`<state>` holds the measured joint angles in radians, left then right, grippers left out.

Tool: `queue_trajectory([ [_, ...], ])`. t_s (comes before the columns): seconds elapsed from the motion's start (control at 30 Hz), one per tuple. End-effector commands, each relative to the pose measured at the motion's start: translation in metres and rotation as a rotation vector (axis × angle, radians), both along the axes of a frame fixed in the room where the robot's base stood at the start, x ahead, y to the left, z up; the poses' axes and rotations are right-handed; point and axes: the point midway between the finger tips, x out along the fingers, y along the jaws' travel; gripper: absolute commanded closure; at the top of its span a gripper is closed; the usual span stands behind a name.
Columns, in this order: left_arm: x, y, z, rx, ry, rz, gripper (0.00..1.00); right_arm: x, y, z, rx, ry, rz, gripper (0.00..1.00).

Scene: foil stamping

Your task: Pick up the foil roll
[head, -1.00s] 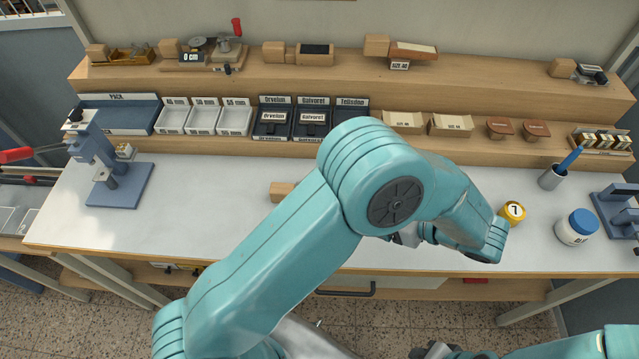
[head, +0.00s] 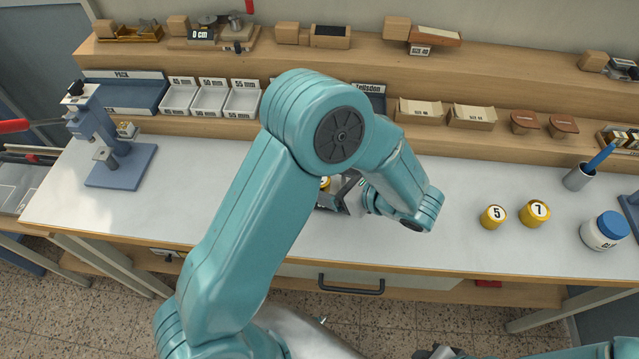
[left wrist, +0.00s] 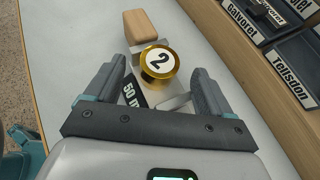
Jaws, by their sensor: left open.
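A gold foil roll marked 2 (left wrist: 160,62) shows upright in the left wrist view, between the tips of my open left gripper (left wrist: 157,75). Both fingers look apart from it. It sits at a grey metal piece with a black label reading 60 mm (left wrist: 132,92) and a wooden block (left wrist: 146,24). In the head view my left gripper (head: 342,192) is mostly behind my own arm, with a bit of the gold roll (head: 325,183) showing. Two more gold rolls, marked 5 (head: 493,217) and 7 (head: 535,213), stand on the table. A dark end of my right arm shows at the bottom edge.
A white jar with a blue lid (head: 604,231) and a pen cup (head: 578,178) stand at the right. A blue press (head: 108,140) stands at the left. Labelled trays (head: 208,98) line the shelf behind. The white tabletop (head: 200,185) is clear at centre left.

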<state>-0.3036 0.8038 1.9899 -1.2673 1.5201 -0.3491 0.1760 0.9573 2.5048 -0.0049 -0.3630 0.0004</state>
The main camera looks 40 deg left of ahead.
Motion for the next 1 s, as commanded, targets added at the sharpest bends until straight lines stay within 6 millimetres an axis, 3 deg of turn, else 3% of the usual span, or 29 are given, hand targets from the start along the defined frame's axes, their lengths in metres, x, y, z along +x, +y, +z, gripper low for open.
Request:
queue_trajectory([
  [0.13,0.002,0.016,-0.011,-0.001,0.001,0.001,0.17,0.000,0.000,-0.008,0.000,0.000,0.000,0.72],
  [0.37,0.002,0.019,-0.010,0.000,0.000,-0.001,0.17,0.000,0.000,-0.008,0.000,0.000,0.000,0.72],
  [0.4,0.002,0.018,-0.010,0.000,0.000,-0.001,0.21,0.000,0.000,-0.008,0.000,0.000,0.000,0.72],
  [0.57,0.002,0.018,-0.010,0.000,0.000,-0.001,0.73,0.000,0.000,-0.008,0.000,0.000,0.000,0.72],
  [0.6,0.002,0.018,-0.010,0.000,0.000,-0.001,0.79,0.000,0.000,-0.008,0.000,0.000,0.000,0.72],
  [0.67,0.002,0.018,-0.010,0.000,0.000,-0.001,0.84,0.000,0.000,-0.008,0.000,0.000,0.000,0.72],
  [1.0,0.003,0.018,-0.002,0.000,-0.004,0.000,0.84,0.000,0.000,-0.007,0.000,0.000,0.000,0.72],
])
